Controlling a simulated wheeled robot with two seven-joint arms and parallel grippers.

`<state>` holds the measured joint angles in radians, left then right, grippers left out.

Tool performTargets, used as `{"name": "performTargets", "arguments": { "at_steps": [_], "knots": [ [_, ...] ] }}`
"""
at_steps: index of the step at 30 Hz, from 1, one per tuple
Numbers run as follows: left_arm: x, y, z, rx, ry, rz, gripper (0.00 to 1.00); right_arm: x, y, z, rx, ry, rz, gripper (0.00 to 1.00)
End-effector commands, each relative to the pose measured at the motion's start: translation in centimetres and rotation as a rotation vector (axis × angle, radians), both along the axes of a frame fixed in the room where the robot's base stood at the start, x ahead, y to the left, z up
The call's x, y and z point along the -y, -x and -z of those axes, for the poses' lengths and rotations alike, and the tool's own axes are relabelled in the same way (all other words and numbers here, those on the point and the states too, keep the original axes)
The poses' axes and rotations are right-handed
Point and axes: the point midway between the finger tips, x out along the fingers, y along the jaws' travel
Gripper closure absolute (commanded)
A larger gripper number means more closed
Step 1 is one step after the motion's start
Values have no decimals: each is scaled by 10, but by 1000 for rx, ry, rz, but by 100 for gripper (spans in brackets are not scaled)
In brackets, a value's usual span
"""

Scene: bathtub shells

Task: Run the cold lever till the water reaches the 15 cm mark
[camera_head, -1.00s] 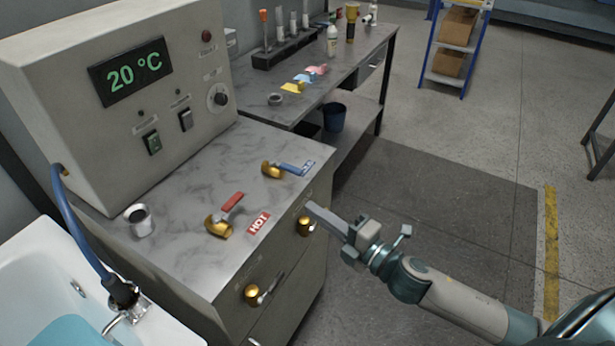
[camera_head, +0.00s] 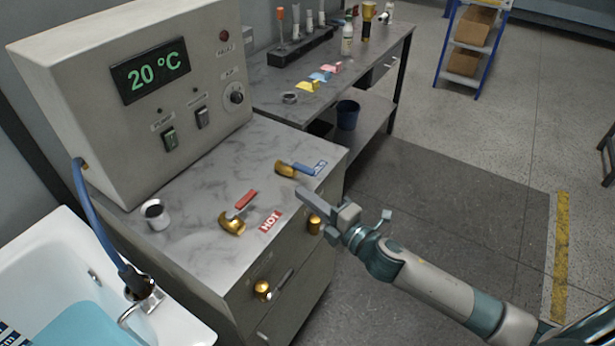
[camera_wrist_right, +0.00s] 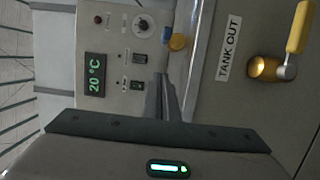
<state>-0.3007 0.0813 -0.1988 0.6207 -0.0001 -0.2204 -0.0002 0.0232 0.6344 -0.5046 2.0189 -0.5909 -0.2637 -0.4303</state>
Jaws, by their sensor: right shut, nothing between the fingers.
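The cold lever is a blue handle (camera_head: 304,169) on a brass valve (camera_head: 285,169), on the counter beside a blue label. Its blue end (camera_wrist_right: 167,34) also shows in the right wrist view. My right gripper (camera_head: 306,193) is shut and empty, just in front of the counter's edge, near the cold lever and apart from it. Its dark fingers (camera_wrist_right: 165,98) show in the wrist view. The bathtub (camera_head: 45,246) at lower left holds light blue water (camera_head: 85,328). A striped depth scale (camera_head: 12,336) is cut off by the frame, so its reading cannot be told. My left gripper is out of view.
The red hot lever (camera_head: 245,199) stands left of the cold one, by the HOT label (camera_head: 270,220). The control box (camera_head: 85,125) reads 20 °C. A yellow-handled valve (camera_wrist_right: 297,28) marked TANK OUT shows in the wrist view.

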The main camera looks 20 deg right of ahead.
Motion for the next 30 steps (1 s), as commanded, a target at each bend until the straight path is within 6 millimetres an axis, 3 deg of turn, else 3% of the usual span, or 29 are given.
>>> {"name": "performTargets", "arguments": {
  "at_steps": [5, 12, 30],
  "knots": [
    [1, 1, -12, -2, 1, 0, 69, -13, -30, -4, 1, 1, 1, 100],
    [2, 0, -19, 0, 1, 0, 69, 14, -45, -1, -1, 1, 1, 100],
    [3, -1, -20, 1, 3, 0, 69, 21, -50, 0, -1, 1, -4, 100]
  ]
}}
